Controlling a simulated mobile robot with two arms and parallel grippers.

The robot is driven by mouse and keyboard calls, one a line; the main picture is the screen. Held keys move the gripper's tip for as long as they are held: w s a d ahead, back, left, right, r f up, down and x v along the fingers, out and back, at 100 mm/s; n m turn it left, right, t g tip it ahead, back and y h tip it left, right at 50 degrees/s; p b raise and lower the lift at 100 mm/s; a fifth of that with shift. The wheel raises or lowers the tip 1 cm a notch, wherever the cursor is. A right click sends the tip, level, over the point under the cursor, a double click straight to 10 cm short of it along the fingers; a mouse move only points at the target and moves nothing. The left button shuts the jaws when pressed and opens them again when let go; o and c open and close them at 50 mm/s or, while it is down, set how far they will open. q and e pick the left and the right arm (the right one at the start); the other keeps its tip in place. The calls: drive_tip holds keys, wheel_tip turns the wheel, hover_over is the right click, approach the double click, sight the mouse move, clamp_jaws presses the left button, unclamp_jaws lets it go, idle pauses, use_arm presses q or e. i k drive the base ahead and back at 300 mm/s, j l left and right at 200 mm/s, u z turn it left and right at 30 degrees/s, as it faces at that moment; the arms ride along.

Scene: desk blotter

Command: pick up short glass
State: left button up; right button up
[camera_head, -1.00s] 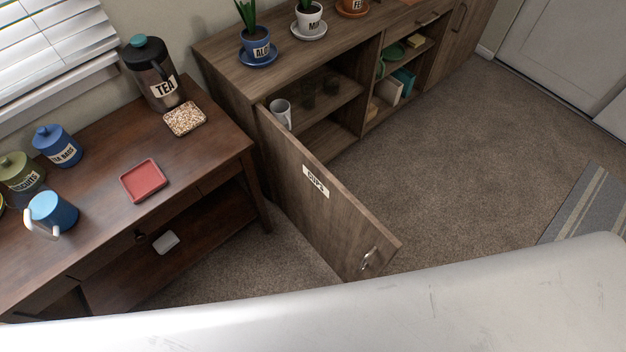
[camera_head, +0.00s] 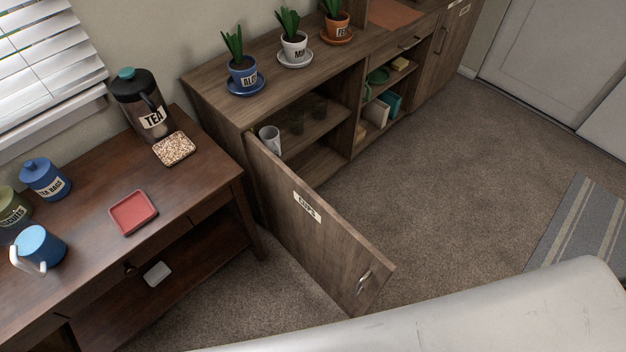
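Two small dark see-through glasses stand on the upper shelf inside the open cabinet: one glass (camera_head: 297,123) is nearer the middle, the other glass (camera_head: 319,107) is a little farther right. They are dim in the shade, and I cannot tell which is the shorter. A white mug (camera_head: 269,140) stands to their left on the same shelf, partly behind the open cabinet door (camera_head: 318,235) labelled CUPS. Neither of my grippers is in view.
The open door juts out over the carpet (camera_head: 430,170), which is clear to its right. A dark wooden table (camera_head: 90,215) at left holds a TEA jug (camera_head: 140,100), a red tray (camera_head: 132,212) and canisters. Potted plants stand on the cabinet top (camera_head: 215,85).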

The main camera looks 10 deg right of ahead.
sight(318, 104)
drive_tip(key=l, duration=0.55)
drive_tip(key=i+l, duration=0.1)
drive_tip(key=l, duration=0.3)
drive_tip(key=i+l, duration=0.1)
drive_tip(key=l, duration=0.3)
drive_tip(key=i+l, duration=0.15)
drive_tip(key=l, duration=0.2)
drive_tip(key=i+l, duration=0.1)
drive_tip(key=l, duration=0.3)
drive_tip(key=i+l, duration=0.1)
drive_tip(key=l, duration=0.3)
drive_tip(key=i+l, duration=0.1)
drive_tip(key=l, duration=0.3)
